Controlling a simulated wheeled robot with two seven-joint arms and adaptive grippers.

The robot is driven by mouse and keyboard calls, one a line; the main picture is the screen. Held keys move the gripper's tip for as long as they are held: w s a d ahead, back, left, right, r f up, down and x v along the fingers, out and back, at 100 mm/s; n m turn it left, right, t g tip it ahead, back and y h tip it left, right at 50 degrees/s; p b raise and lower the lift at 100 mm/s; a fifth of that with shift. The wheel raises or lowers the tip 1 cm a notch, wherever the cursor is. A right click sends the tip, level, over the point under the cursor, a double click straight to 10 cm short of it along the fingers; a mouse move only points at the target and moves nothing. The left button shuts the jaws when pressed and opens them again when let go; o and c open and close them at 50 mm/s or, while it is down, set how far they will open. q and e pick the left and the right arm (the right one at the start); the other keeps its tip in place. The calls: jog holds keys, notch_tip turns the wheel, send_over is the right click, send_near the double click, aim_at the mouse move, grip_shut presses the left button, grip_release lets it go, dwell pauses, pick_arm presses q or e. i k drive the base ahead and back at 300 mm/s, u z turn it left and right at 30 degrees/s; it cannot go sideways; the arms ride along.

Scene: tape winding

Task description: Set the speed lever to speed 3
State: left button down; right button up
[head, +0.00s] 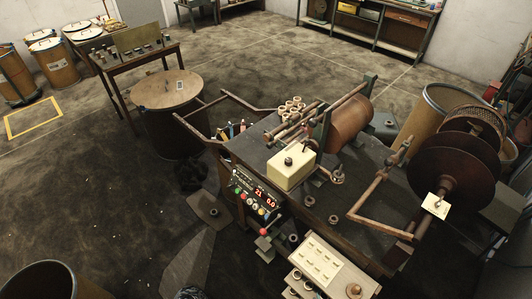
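The winding machine (345,205) stands right of centre with a dark top. Its control panel (252,192) on the front left side has coloured buttons and a red digital display. A lever with a red knob (264,231) stands out below the panel, over a small grey block; it looks like the speed lever. Its markings are too small to read, so I cannot tell which speed it is at. Neither of my grippers can be made out.
A cream labelled board (318,262) is at the front of the machine. Dark reels (460,175) and a large bin (445,105) are on the right. A round-topped drum (168,95) stands behind left. Floor left of the panel is mostly open.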

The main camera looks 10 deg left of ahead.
aim_at(262, 231)
jog(key=u, duration=1.8)
jog(key=k, duration=0.45)
jog(key=z, duration=1.8)
